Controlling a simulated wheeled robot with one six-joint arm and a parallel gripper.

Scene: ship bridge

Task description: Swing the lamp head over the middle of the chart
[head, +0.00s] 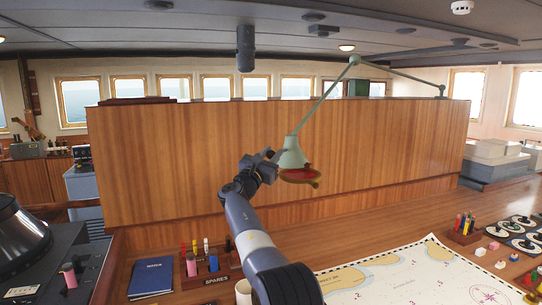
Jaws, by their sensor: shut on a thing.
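The pale green lamp head (292,156) hangs from its jointed green arm (322,97), which runs up to an elbow and back to a mount on the right of the wooden partition. The chart (405,275) lies on the wooden desk at the lower right, with islands, numbers and a compass rose. The lamp head is beyond and to the left of the chart's middle.
A rack of markers (205,265) labelled SPARES and a blue notebook (151,278) lie left of my arm. A pale cup (243,292) stands beside the arm. A pen holder (464,229) and a dark tray of round pieces (520,232) are at the right. The wooden partition (180,165) rises behind.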

